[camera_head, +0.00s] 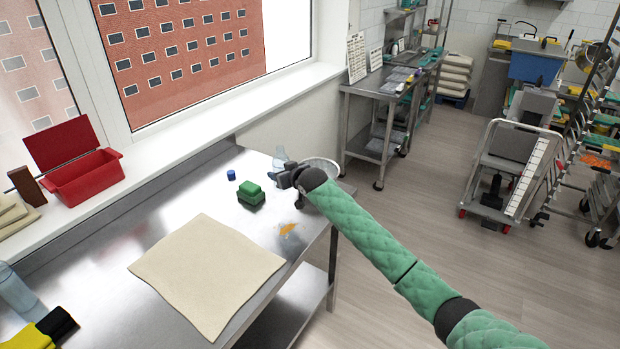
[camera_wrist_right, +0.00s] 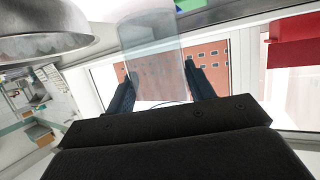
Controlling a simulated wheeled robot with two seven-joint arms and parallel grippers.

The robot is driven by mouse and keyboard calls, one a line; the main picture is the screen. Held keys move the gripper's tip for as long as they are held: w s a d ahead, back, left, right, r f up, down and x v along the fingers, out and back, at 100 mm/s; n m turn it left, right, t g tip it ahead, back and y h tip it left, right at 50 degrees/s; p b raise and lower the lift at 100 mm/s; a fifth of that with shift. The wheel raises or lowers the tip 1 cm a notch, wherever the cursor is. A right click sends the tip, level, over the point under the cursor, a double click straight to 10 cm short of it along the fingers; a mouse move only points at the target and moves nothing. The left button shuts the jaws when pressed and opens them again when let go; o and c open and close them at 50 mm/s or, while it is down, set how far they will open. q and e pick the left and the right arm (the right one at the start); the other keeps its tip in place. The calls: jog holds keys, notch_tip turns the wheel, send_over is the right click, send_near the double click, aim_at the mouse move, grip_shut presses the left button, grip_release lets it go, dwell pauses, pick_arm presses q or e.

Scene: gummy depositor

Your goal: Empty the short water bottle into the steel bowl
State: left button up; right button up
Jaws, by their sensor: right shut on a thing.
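The short water bottle (camera_head: 280,157) is clear and shows just above my right gripper (camera_head: 284,177), at the far end of the steel table. In the right wrist view the translucent bottle (camera_wrist_right: 152,45) stands between the two dark fingers of my right gripper (camera_wrist_right: 160,92), which is shut on it. Its water level is hard to make out. The steel bowl (camera_head: 325,163) is right behind the gripper, partly hidden by my arm. In the right wrist view the bowl (camera_wrist_right: 45,38) is at upper left, beside the bottle and apart from it. My left gripper is out of view.
On the table (camera_head: 165,219) are a blue cap (camera_head: 231,175), green blocks (camera_head: 250,193), a beige cloth (camera_head: 208,272) and an orange smear (camera_head: 288,229). Another clear bottle (camera_head: 15,290) stands at left near a yellow-and-black item (camera_head: 30,338). A red box (camera_head: 85,180) sits on the sill.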

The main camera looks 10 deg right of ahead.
aim_at(281, 162)
jog(key=shift+w+d, duration=0.2)
jog(key=shift+d, duration=0.05)
jog(key=shift+r+p, duration=0.3)
jog(key=shift+r, duration=0.05)
jog(key=shift+s+a+r+p, duration=0.2)
jog(key=shift+r+p, duration=0.1)
jog(key=shift+r, duration=0.25)
jog(key=shift+s+a+r+p, duration=0.15)
jog(key=shift+r+p, duration=0.15)
jog(key=shift+r, duration=0.6)
jog(key=shift+w+d+r+p, duration=0.2)
jog(key=shift+d+r+p, duration=0.05)
jog(key=shift+r+p, duration=0.5)
jog(key=shift+s+a+p, duration=0.3)
jog(key=shift+s+p, duration=0.2)
jog(key=shift+s, duration=0.45)
jog(key=shift+s+p, duration=0.6)
jog(key=shift+s, duration=0.55)
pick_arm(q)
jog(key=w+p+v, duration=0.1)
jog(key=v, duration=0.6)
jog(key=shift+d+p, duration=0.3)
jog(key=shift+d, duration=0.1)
pick_arm(e)
jog(key=shift+s+a, duration=0.2)
jog(key=shift+s, duration=0.75)
jog(key=shift+s+a, duration=0.15)
jog(key=shift+s, duration=0.8)
